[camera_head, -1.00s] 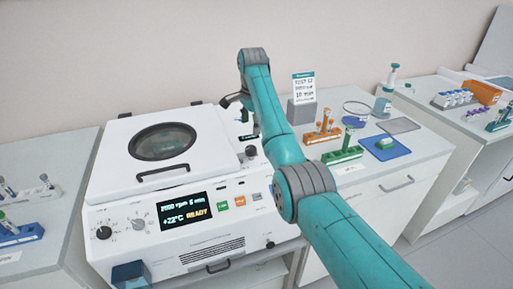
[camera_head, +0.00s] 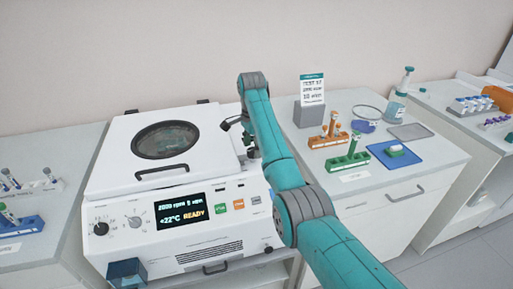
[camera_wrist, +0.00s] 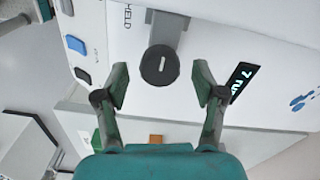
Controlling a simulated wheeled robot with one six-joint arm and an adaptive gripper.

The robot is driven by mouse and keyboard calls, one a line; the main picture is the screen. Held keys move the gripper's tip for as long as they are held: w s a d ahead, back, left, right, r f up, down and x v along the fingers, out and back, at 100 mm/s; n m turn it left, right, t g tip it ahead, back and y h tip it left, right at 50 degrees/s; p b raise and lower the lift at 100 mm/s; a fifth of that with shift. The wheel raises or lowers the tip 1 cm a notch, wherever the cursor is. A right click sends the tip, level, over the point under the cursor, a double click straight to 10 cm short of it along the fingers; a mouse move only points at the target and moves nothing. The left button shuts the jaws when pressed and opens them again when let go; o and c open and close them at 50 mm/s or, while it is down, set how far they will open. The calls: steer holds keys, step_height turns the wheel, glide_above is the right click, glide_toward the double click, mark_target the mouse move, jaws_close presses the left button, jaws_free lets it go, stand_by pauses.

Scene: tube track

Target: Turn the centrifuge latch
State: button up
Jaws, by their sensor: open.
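The white centrifuge (camera_head: 110,190) stands on the bench with its lid closed and its display lit, reading READY. In the wrist view my gripper (camera_wrist: 160,82) is open, with one fingertip on either side of the knob and a gap on both sides. I cannot tell its exact depth to the knob. In the head view my gripper (camera_head: 251,151) is at the lid's right front corner, and my arm mostly hides the latch there.
A lid handle (camera_head: 162,172) crosses the lid's front. To the right are an orange tube rack (camera_head: 326,141), a green rack (camera_head: 347,162), a blue mat (camera_head: 412,160) and a sign (camera_head: 312,90). A blue rack (camera_head: 18,227) stands at the left.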

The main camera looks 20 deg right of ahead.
steer(key=shift+f, duration=0.5)
steer(key=c, duration=1.1)
steer(key=shift+c, duration=0.2)
